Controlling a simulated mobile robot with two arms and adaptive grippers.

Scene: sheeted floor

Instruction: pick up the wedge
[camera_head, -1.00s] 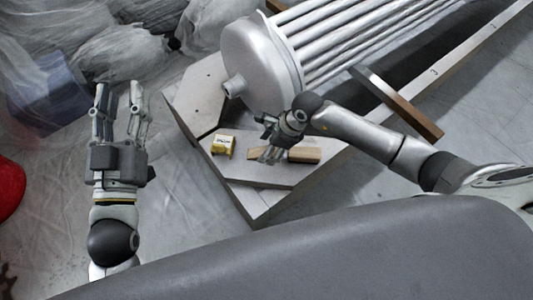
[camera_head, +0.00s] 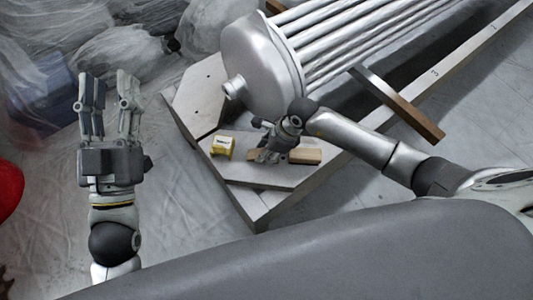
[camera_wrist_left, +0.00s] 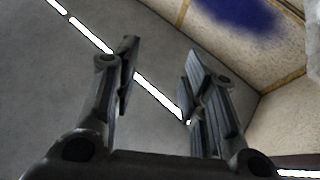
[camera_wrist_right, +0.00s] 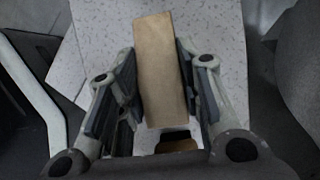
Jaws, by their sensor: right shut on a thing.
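The wedge (camera_head: 306,156) is a light wooden piece on the pale board at the front end of the metal tube unit. My right gripper (camera_head: 268,156) reaches down over its middle and hides part of it. In the right wrist view the wedge (camera_wrist_right: 158,65) lies lengthwise between the two fingers (camera_wrist_right: 158,92), which are shut on it. I cannot tell whether it is clear of the board. My left gripper (camera_head: 106,80) is open and empty, well to the left of the board; its spread fingers also show in the left wrist view (camera_wrist_left: 158,70).
A brown-edged bar (camera_head: 405,110) lies to the right. Sheeted bundles (camera_head: 120,50) and a red object (camera_head: 8,190) are at left.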

